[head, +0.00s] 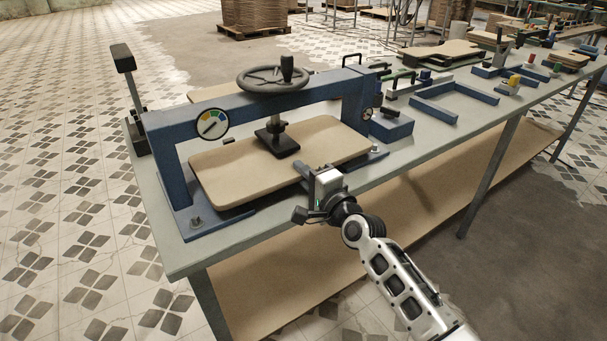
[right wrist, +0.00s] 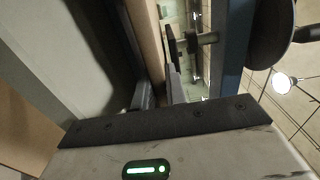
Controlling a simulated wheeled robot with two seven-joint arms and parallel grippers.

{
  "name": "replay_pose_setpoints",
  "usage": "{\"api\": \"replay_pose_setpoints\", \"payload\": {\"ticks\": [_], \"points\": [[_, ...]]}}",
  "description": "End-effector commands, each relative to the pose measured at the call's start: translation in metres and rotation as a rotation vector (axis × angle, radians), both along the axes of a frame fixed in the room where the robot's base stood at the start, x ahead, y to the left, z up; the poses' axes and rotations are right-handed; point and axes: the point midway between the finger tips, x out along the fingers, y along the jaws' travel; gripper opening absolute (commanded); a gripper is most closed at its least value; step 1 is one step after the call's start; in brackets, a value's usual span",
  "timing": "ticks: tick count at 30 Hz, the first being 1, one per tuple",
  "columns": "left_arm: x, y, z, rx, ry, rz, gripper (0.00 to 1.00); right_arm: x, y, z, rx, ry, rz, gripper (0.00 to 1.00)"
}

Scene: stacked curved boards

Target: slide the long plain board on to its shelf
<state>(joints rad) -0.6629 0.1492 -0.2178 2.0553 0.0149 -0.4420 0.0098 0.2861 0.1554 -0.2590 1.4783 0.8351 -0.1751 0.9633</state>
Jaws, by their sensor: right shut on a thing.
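The long plain board (head: 235,168) is pale wood with rounded corners and lies flat in a blue press (head: 168,130). The press's dark foot (head: 277,140) is over the board's middle; I cannot tell whether it touches. My right gripper (head: 306,176) is shut on the board's near edge, right of its middle. In the right wrist view the board (right wrist: 149,40) shows as a tan strip between the fingers (right wrist: 158,90). A wide bare wooden shelf (head: 400,205) runs under the workbench. My left gripper is out of view.
A handwheel (head: 272,78) tops the press, and a lever (head: 128,75) stands at its left. The grey bench (head: 440,140) carries blue frames (head: 455,100) and more boards (head: 440,52) farther right. Bench legs (head: 490,175) stand at the front edge.

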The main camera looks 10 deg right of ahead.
Motion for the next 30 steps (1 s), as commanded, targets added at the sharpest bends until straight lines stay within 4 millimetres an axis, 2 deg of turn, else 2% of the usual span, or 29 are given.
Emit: {"api": "replay_pose_setpoints", "payload": {"ticks": [29, 30], "points": [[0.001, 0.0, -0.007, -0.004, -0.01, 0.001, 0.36, 0.0, 0.0, -0.011, 0.001, -0.007, -0.001, 0.0], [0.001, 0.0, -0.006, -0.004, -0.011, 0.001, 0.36, 0.0, 0.0, -0.01, 0.001, -0.007, -0.001, 0.19]]}}
